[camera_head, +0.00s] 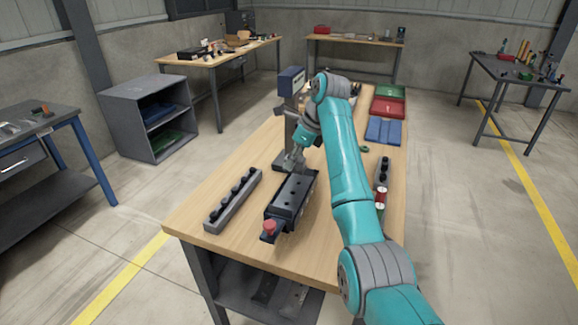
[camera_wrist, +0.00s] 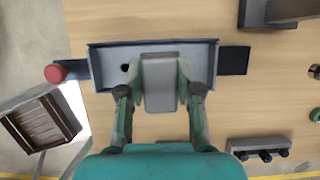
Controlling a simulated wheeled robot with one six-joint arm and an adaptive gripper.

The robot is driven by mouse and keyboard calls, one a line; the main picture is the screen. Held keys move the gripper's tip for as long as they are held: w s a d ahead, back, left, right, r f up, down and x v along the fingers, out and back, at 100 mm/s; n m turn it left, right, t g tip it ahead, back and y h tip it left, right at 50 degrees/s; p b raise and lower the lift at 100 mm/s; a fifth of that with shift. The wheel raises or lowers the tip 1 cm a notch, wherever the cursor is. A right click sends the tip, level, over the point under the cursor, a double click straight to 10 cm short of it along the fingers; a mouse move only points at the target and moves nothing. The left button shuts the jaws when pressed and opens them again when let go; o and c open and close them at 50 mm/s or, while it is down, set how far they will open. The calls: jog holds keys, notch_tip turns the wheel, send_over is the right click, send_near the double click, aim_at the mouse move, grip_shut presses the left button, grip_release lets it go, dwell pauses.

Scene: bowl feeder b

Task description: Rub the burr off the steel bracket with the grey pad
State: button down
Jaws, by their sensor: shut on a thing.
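My gripper (camera_wrist: 160,72) is shut on the grey pad (camera_wrist: 162,88), a plain light-grey block between its two fingers. In the wrist view the pad lies over the middle of a long grey piece with a dark hole, which looks like the steel bracket (camera_wrist: 107,68). That piece sits in a dark holder with a red knob (camera_wrist: 55,73) at its left. Whether the pad touches it is unclear, and no burr can be made out.
A grey rail with black knobs (camera_head: 233,203) lies left of the holder. Another knobbed rail (camera_head: 384,170) and a green ring (camera_head: 364,149) are at right. A post (camera_head: 290,85) stands behind. Red (camera_head: 388,106) and green (camera_head: 389,91) bins lie at the far right of the bench.

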jog(key=shift+r, duration=0.25)
jog(key=shift+r, duration=3)
